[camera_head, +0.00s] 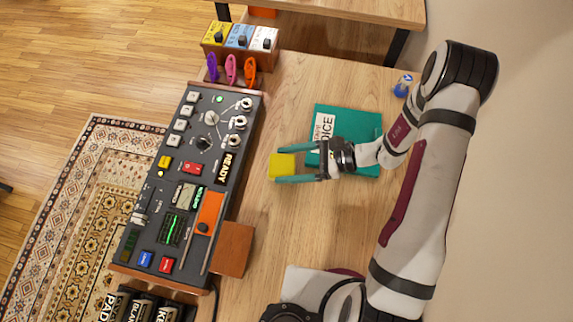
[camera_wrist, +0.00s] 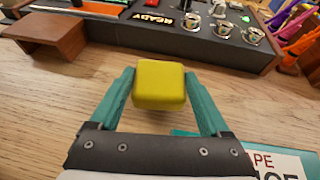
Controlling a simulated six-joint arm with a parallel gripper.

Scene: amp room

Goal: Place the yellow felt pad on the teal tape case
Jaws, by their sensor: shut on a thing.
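The yellow felt pad (camera_head: 283,166) is a small block with rounded edges between the fingertips of my gripper (camera_head: 276,166). My gripper is shut on it, with a teal finger on either side. In the wrist view the pad (camera_wrist: 160,85) is at the centre, between the fingertips (camera_wrist: 160,82). The teal tape case (camera_head: 362,122) lies flat on the table, beside and partly under my gripper, with a white label on its top. Part of the case is hidden by my gripper and wrist. Its corner and label show at the lower right of the wrist view (camera_wrist: 270,155).
A dark control console (camera_head: 190,180) with knobs and buttons stands to the left of the pad. A wooden block (camera_head: 233,248) sits at its near side. Colored clips (camera_head: 231,69) and small boxes (camera_head: 240,38) stand at the back. A blue item (camera_head: 403,86) stands beyond the case.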

